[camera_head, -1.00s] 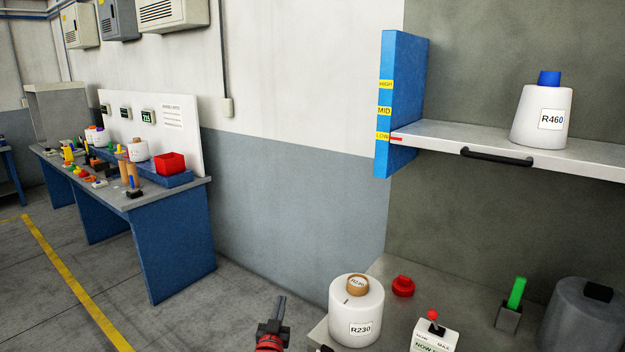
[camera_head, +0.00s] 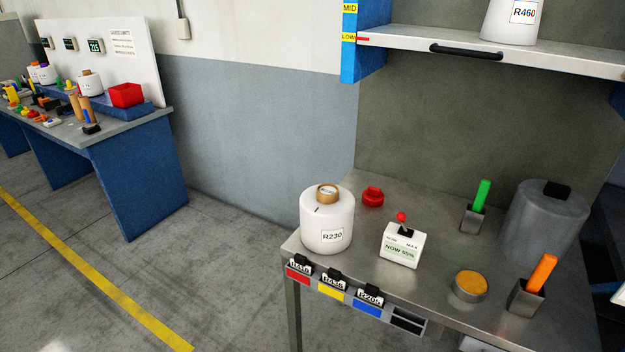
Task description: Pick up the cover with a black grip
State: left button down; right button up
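The cover is a grey, smoky cylinder (camera_head: 543,228) with a black grip (camera_head: 557,190) on top. It stands upright at the back right of the metal table (camera_head: 420,285). I cannot tell whether anything is under it. Neither of my grippers shows in the head view, and nothing touches the cover.
A white R230 bobbin (camera_head: 326,222), a red knob (camera_head: 372,197), a white lever box (camera_head: 402,245), a green stick in a holder (camera_head: 478,205), an orange stick in a holder (camera_head: 532,285) and an orange-topped disc (camera_head: 469,287) stand on the table. A shelf (camera_head: 560,58) hangs above.

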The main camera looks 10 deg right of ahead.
aim_at(542, 216)
jog(key=z, duration=1.5)
